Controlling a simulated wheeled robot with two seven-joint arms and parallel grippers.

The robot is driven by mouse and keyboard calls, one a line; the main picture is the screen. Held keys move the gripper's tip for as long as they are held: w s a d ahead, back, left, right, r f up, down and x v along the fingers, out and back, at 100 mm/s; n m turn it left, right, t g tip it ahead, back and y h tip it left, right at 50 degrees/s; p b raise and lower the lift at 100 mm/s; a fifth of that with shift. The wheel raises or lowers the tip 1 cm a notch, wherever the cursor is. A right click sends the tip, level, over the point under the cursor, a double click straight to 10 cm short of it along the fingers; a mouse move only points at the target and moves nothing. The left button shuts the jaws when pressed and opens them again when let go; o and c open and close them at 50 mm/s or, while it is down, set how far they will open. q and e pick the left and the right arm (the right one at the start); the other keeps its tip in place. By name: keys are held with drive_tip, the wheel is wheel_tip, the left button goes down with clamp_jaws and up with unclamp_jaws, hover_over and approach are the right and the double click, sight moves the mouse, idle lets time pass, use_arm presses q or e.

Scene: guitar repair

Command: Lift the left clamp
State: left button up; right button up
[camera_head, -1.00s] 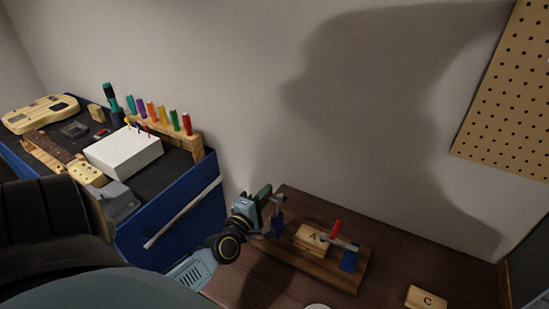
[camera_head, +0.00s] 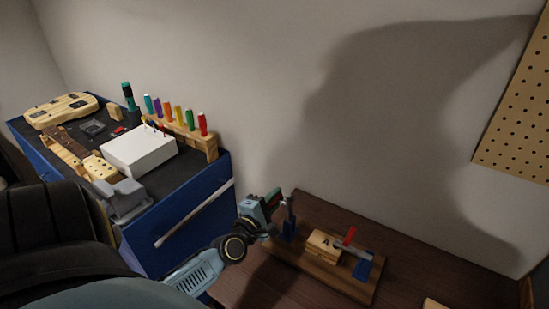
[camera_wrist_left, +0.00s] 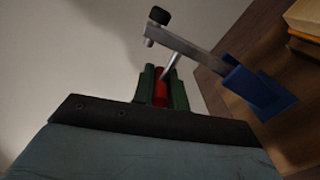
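The left clamp (camera_head: 288,226) has a blue body and a grey metal bar and stands upright at the left end of a wooden board (camera_head: 317,282). In the left wrist view its blue jaw (camera_wrist_left: 257,90) and bar show beside the wood. My left gripper (camera_head: 274,197) is at the clamp's upper left. Its green fingers (camera_wrist_left: 161,88) sit closely on both sides of the red handle (camera_wrist_left: 160,93). Whether the clamp's lower jaw touches the board cannot be told. My right gripper is not in view.
A second clamp (camera_head: 363,265) with a red handle is at the board's right end, beside a wooden block marked A (camera_head: 323,243). A blue workbench (camera_head: 196,207) with a white box (camera_head: 138,150) and a tool rack stands at the left. A pegboard (camera_head: 514,130) hangs at the right.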

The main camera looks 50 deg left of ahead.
use_arm(q)
drive_tip(key=o, duration=0.4)
drive_tip(key=b+v, duration=0.2)
drive_tip(key=v, duration=1.1)
drive_tip(key=shift+s+d, duration=0.1)
drive_tip(key=shift+s, duration=0.1)
